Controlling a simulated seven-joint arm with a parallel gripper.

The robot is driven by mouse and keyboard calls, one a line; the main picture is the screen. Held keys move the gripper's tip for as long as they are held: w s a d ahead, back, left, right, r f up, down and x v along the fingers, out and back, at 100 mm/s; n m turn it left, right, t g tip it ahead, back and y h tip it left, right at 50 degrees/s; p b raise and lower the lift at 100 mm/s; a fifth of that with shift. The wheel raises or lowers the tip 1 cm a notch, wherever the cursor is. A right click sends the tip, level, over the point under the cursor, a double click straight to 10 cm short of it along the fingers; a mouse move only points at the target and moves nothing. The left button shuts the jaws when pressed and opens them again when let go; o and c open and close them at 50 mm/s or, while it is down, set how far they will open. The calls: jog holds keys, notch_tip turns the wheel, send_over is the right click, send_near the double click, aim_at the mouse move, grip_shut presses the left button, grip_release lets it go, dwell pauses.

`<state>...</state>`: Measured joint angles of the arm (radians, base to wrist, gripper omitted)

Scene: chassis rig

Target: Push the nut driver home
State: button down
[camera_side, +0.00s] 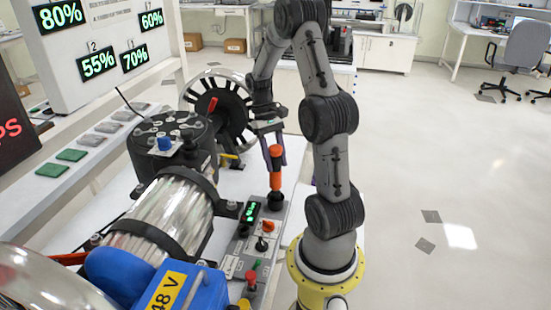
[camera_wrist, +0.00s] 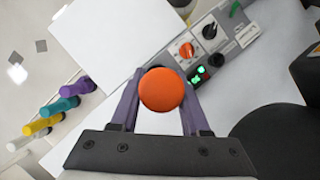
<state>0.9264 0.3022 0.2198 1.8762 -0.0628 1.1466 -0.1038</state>
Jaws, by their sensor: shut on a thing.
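The nut driver (camera_side: 275,182) has an orange handle and stands upright on the panel beside the big cylindrical machine in the side view. Its lower end meets a black round piece (camera_side: 276,199); I cannot tell how deep it sits. My gripper (camera_side: 276,160) comes down from above with its purple fingers on either side of the handle, shut on it. In the wrist view the round orange top of the nut driver (camera_wrist: 163,90) lies between the two fingers, and its shaft is hidden below.
A control panel with an orange knob (camera_wrist: 187,50), a black knob (camera_wrist: 210,31) and a green display (camera_wrist: 199,75) is close by. Several coloured handles, including a purple one (camera_wrist: 78,87), stand left in the wrist view. The machine (camera_side: 165,215) stands left of the nut driver.

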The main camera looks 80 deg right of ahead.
aim_at(276, 169)
jog(key=shift+f, duration=1.7)
dwell(1.1)
jog(key=shift+c, duration=1.5)
grip_release()
jog(key=v, duration=1.3)
jog(key=shift+w+r, duration=0.25)
jog(key=shift+r, duration=0.1)
